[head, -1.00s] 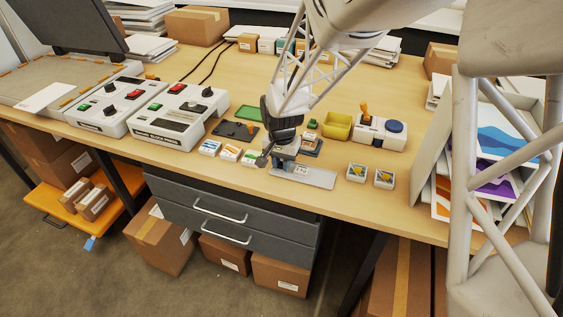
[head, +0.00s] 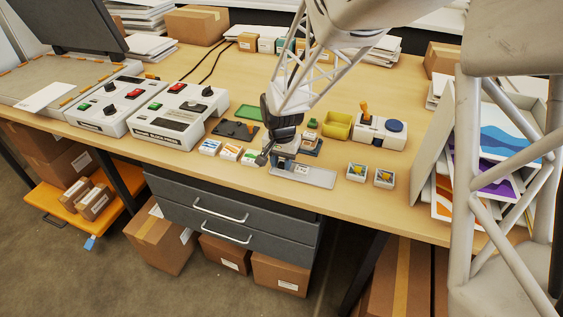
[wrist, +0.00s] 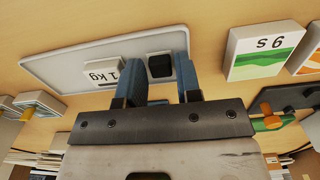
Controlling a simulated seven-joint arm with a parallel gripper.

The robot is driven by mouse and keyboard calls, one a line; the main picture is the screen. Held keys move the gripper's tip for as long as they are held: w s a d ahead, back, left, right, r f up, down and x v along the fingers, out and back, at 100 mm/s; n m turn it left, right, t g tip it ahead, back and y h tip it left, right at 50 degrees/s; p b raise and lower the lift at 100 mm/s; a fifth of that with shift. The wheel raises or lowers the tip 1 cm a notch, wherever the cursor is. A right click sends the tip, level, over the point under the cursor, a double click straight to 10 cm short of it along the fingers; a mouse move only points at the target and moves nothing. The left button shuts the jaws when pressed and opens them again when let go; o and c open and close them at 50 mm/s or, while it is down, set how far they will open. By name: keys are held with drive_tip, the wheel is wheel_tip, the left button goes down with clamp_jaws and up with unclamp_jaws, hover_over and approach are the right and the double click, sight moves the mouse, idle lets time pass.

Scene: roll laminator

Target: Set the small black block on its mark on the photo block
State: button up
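My gripper (wrist: 157,62) is open over a pale grey tray (wrist: 60,65), its two blue fingers pointing at the tray. A small black block (wrist: 160,66) lies between the fingers in the wrist view, nearer the right finger; a gap shows on its left. In the head view my gripper (head: 284,152) is over the far left part of the tray (head: 310,177), and the black block cannot be made out. I see no mark clearly.
White blocks with coloured pictures (head: 209,147) (head: 231,152) stand left of the tray; a green one (wrist: 262,52) is close by. A yellow bin (head: 337,126) and control box (head: 382,133) stand behind.

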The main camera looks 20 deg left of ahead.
sight(282, 165)
wheel_tip(282, 165, up, 12)
drive_tip(key=shift+f, duration=0.15)
idle(0.5)
idle(0.7)
drive_tip(key=s+d+r, duration=0.2)
drive_tip(key=d+r, duration=0.1)
drive_tip(key=d, duration=0.5)
drive_tip(key=s+d+r+t, duration=0.1)
drive_tip(key=s+d+r, duration=0.2)
drive_tip(key=d, duration=0.5)
drive_tip(key=s+d+r, duration=0.2)
drive_tip(key=d+r, duration=0.1)
drive_tip(key=d, duration=0.5)
drive_tip(key=s+d+t, duration=0.1)
drive_tip(key=s+d, duration=1.6)
drive_tip(key=s, duration=0.1)
drive_tip(key=shift+f+t, duration=0.25)
drive_tip(key=shift+t, duration=0.05)
